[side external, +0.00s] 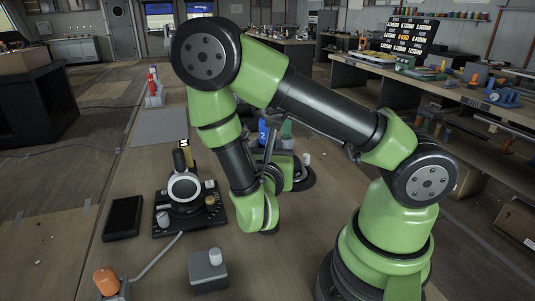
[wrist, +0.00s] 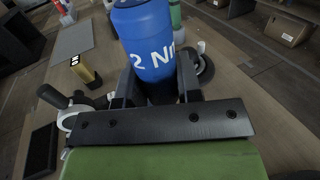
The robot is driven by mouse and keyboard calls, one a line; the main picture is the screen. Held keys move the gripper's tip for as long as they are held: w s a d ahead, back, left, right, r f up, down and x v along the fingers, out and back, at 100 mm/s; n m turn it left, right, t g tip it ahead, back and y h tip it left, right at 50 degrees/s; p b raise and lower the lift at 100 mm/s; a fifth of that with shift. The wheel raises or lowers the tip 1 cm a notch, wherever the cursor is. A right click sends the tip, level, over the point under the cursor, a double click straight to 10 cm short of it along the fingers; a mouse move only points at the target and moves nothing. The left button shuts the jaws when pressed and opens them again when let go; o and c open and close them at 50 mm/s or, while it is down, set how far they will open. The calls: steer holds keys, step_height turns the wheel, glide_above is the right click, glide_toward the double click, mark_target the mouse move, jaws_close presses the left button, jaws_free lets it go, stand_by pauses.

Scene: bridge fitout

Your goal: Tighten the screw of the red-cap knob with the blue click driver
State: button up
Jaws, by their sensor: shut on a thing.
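The blue click driver (wrist: 150,42), marked "2 N", stands between the two fingers of my gripper (wrist: 158,86) in the wrist view. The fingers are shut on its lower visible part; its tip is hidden. In the side view the driver's blue body (side external: 264,132) shows partly behind my forearm, and the fingers are mostly hidden there. I cannot make out a knob with a red cap for sure. A black control panel (side external: 163,230) with a round white-ringed dial and small pale and tan knobs stands left of my gripper. No screw is visible.
A green-bodied driver (side external: 287,130) stands close behind the blue one. A yellow-and-black piece (wrist: 86,68) rises behind the panel. A black tablet (side external: 123,217), a grey box (side external: 208,271) with a pale knob, and an orange knob (side external: 106,280) lie left and front. A red item (side external: 152,84) stands farther back.

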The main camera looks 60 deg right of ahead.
steer(key=o, duration=0.5)
jaws_close()
steer(key=shift+w+a, duration=0.1)
steer(key=s+a+m+g+y, duration=0.4)
steer(key=s+a+m+g, duration=0.85)
steer(key=g, duration=0.75)
steer(key=s+a+f+m+g+y, duration=0.1)
steer(key=s+a+m+g+y, duration=0.45)
steer(key=a+m+y, duration=0.7)
steer(key=w+a+m+t+y, duration=0.4)
steer(key=a+y, duration=0.3)
steer(key=y, duration=0.1)
steer(key=w+a+m+t+y, duration=0.4)
steer(key=a+m+t+y, duration=0.1)
steer(key=a+y, duration=0.15)
steer(key=w+a+r+m+t+y, duration=0.2)
steer(key=w+m+t, duration=0.9)
steer(key=w+t, duration=0.5)
steer(key=shift+a+r+t, duration=0.3)
steer(key=shift+a+t, duration=0.05)
